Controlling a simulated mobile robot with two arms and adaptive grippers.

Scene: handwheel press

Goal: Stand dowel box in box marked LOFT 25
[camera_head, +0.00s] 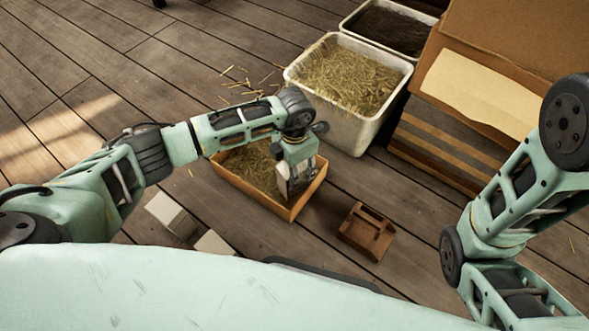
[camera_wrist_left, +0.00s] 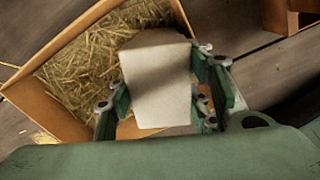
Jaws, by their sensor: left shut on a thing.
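My left gripper (camera_head: 294,186) is shut on a plain off-white box, taken here as the dowel box. The held box (camera_wrist_left: 157,82) shows clearly in the left wrist view, between the green fingers. It is at the right end of an open orange-brown box (camera_head: 238,192) with straw inside, whose wall also shows in the left wrist view (camera_wrist_left: 48,62). I cannot tell whether the held box touches the straw. No LOFT 25 marking is readable. My right arm comes in at the right; its gripper is out of view.
Two pale boxes (camera_head: 171,214) (camera_head: 214,243) lie on the plank floor near my body. A small brown wooden tray (camera_head: 366,232) is right of the straw box. A white straw bin (camera_head: 345,132), a dark-filled bin (camera_head: 392,28) and cardboard stacks (camera_head: 495,92) stand behind.

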